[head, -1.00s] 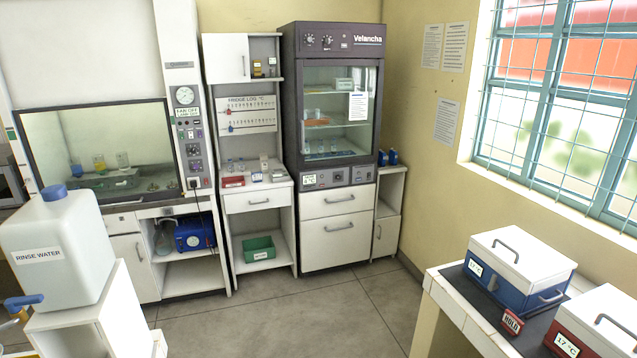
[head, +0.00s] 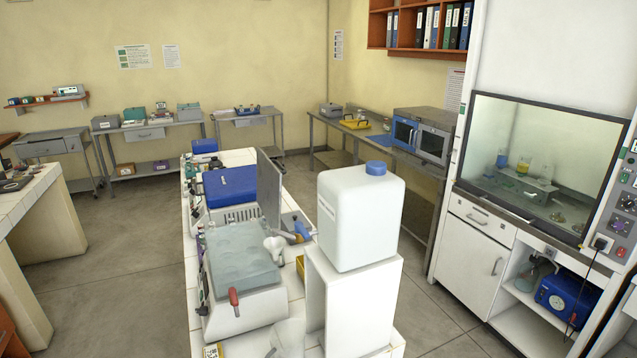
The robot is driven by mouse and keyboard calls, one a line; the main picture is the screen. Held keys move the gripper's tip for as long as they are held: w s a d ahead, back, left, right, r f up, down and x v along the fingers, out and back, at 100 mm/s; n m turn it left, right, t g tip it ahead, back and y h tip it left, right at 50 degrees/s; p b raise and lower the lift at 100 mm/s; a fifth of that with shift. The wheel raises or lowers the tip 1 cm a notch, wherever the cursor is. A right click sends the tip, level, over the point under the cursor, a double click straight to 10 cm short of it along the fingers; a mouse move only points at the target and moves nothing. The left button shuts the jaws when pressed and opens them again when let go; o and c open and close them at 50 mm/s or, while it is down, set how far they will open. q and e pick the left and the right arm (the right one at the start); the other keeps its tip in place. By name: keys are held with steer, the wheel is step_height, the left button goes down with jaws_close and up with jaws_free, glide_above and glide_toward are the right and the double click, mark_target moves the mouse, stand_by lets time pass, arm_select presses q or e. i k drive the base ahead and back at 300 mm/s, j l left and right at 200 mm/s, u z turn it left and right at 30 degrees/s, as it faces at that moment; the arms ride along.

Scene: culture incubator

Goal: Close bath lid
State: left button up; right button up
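On the white central bench stands a box-shaped unit with a grey top (head: 240,255) and a red-handled lever (head: 233,297) at its front; it may be the bath. Behind it is a unit with a blue top (head: 230,187) and a vented body. A grey flat panel (head: 270,190) stands upright beside these two units, like a raised lid. I cannot tell which unit it belongs to. Neither of my grippers is in view.
White funnel-like pieces (head: 275,247) lie close to the grey-topped unit. Open floor (head: 115,265) lies left of the bench. A fume hood (head: 530,165) is at the right.

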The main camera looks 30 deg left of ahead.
mark_target(269, 178)
steer(key=i+l+u, duration=0.15)
steer(key=u, duration=0.3)
steer(key=i+l+u, duration=0.2)
steer(key=u, duration=0.25)
steer(key=i+l+u, duration=0.2)
steer(key=u, duration=0.2)
steer(key=i+l+u, duration=0.1)
steer(key=l+u, duration=0.65)
steer(key=u, duration=0.15)
steer(key=i+l+u, duration=0.1)
steer(key=l+u, duration=0.15)
steer(key=l, duration=0.2)
steer(key=k+l+u, duration=0.1)
steer(key=u, duration=0.15)
steer(key=k+u, duration=0.3)
